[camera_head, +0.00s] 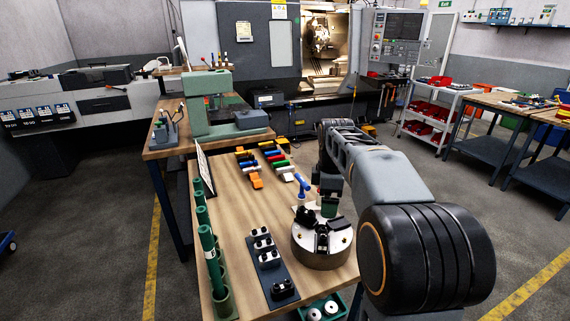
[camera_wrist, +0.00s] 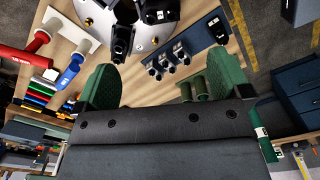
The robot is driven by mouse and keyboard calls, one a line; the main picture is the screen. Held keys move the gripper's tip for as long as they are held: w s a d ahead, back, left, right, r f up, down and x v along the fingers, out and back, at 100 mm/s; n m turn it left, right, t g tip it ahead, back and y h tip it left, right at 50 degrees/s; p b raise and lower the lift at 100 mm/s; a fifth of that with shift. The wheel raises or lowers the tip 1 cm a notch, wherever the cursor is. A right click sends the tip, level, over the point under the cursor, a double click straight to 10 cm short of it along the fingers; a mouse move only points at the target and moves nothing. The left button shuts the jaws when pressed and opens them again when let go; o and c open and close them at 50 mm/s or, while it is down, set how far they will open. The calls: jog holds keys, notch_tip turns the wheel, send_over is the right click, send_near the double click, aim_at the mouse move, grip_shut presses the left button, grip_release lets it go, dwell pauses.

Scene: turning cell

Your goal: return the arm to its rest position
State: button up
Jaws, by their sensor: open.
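My gripper (camera_head: 328,206) hangs from my arm at the back edge of the round chuck (camera_head: 322,248) on the wooden bench (camera_head: 232,200). In the wrist view its two green finger pads (camera_wrist: 163,82) stand wide apart, with nothing held between them. The chuck (camera_wrist: 160,32) with its dark jaws lies just beyond the fingers in that view. My arm reaches in from the lower right of the head view, bends near the middle and comes down to the gripper. The exact gap between the gripper and the chuck cannot be told.
A blue-handled tool (camera_head: 302,185) stands close beside the gripper. A strip of jaws (camera_head: 268,262), green tubes (camera_head: 207,252) and a green tray (camera_head: 326,308) surround the chuck. Coloured handles (camera_head: 255,181) lie farther back. The lathe (camera_head: 255,55) stands behind; open floor (camera_head: 425,180) lies to the right.

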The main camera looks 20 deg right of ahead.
jog(key=f+m, duration=0.1)
jog(key=m, duration=0.1)
jog(key=s+f+m, duration=0.1)
jog(key=f+m, duration=0.1)
jog(key=m, duration=0.1)
jog(key=a+f+m, duration=0.1)
jog(key=m, duration=0.1)
jog(key=shift+s+f+m+t, duration=0.2)
jog(key=shift+s+m+t, duration=0.2)
jog(key=s+a+f+m+t, duration=0.1)
jog(key=s+a+m, duration=0.1)
jog(key=s+a, duration=0.2)
jog(key=s+a+f+m+t, duration=0.2)
jog(key=s+a, duration=0.3)
jog(key=s, duration=0.5)
jog(key=shift+s+m, duration=0.15)
jog(key=shift+m, duration=0.55)
